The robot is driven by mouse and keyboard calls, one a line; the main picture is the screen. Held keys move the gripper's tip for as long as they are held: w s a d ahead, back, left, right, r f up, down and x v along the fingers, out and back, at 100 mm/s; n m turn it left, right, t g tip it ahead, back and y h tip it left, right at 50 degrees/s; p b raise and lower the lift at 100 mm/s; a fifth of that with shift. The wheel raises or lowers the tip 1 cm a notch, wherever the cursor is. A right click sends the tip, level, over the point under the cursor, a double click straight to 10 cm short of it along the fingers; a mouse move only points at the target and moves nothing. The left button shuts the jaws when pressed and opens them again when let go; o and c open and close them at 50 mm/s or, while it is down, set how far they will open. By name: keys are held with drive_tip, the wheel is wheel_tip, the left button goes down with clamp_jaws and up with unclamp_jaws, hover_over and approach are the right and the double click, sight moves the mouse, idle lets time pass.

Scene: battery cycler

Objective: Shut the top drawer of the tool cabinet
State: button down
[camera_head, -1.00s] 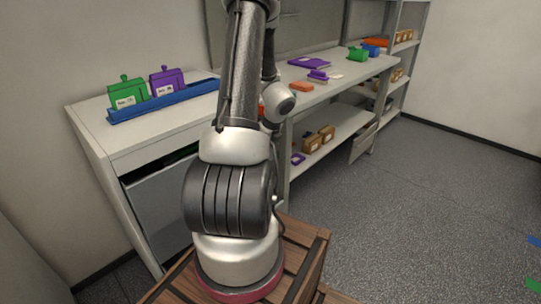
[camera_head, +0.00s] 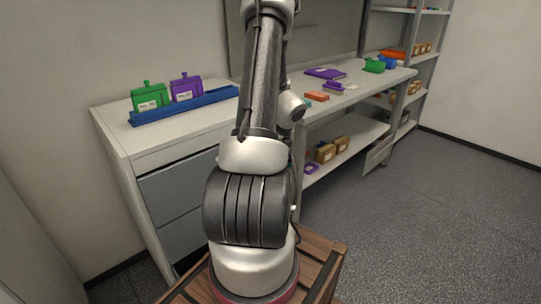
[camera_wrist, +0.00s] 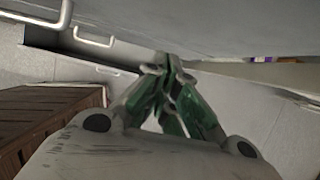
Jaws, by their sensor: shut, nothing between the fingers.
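The tool cabinet (camera_head: 155,139) stands at the left in the head view, with grey drawer fronts under its pale top. The top drawer (camera_head: 172,192) looks flush or nearly flush with the cabinet front, with a thin dark line above it. My arm covers its right part. In the wrist view, pale handles (camera_wrist: 95,40) show at the upper left beside a dark band. My gripper (camera_wrist: 163,65) has its green-padded fingers together and empty, close to a broad pale surface. Whether the fingertips touch it I cannot tell. The head view hides the gripper behind my arm.
A blue rack (camera_head: 185,109) with a green and a purple case stands on the cabinet. A workbench (camera_head: 345,88) with small items and a lower shelf adjoins on the right. A brown slatted surface (camera_wrist: 45,120) lies left in the wrist view. Floor on the right is clear.

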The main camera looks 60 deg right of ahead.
drive_tip(key=s+v, duration=0.1)
drive_tip(key=v, duration=0.9)
